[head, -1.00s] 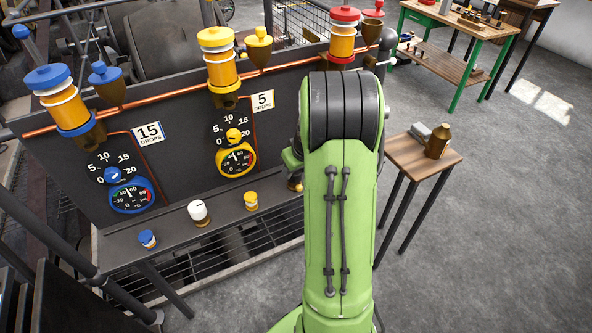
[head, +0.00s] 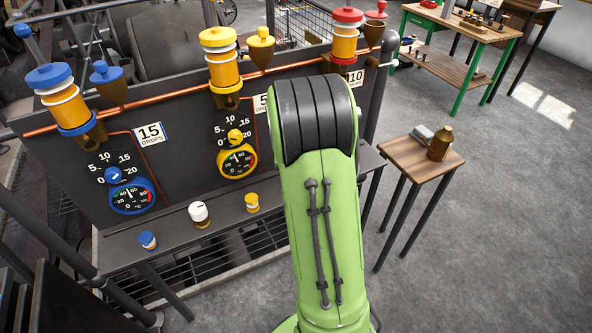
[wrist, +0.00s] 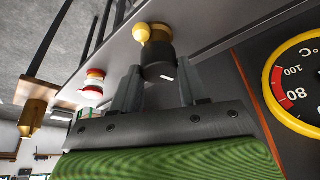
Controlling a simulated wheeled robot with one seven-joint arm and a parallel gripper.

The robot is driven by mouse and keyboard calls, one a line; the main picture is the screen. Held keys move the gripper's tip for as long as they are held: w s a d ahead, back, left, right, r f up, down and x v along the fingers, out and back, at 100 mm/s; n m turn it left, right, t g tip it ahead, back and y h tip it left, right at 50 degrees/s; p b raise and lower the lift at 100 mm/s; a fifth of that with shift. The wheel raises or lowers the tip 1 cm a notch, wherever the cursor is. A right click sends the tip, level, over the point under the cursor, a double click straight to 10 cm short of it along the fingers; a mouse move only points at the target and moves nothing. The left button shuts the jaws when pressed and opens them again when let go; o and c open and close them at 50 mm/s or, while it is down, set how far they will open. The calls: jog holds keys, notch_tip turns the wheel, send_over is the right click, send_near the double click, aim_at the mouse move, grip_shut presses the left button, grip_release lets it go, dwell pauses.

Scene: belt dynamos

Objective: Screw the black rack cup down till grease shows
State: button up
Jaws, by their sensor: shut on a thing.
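The black rack cup (wrist: 158,66) has a small white mark on its side and a brass base with a round knob (wrist: 142,33) beside it. In the wrist view it sits between the tips of my gripper (wrist: 157,78), which is shut on it. The cup is on the dark ledge (wrist: 205,22). In the head view my green arm hides the gripper and this cup. No grease can be made out on the cup.
A red-and-white cup (wrist: 93,84) stands near my gripper. Blue (head: 148,240), white (head: 199,213) and yellow (head: 252,203) cups stand along the ledge to the left. A yellow-rimmed gauge (wrist: 272,88) is close on the right. A side table (head: 398,150) holds a brass can (head: 440,145).

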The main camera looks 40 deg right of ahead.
dwell(0.4)
jog(key=o, duration=1.1)
jog(key=shift+c, duration=0.2)
jog(key=p+v, duration=0.4)
jog(key=v, duration=1.1)
jog(key=shift+r+p, duration=0.35)
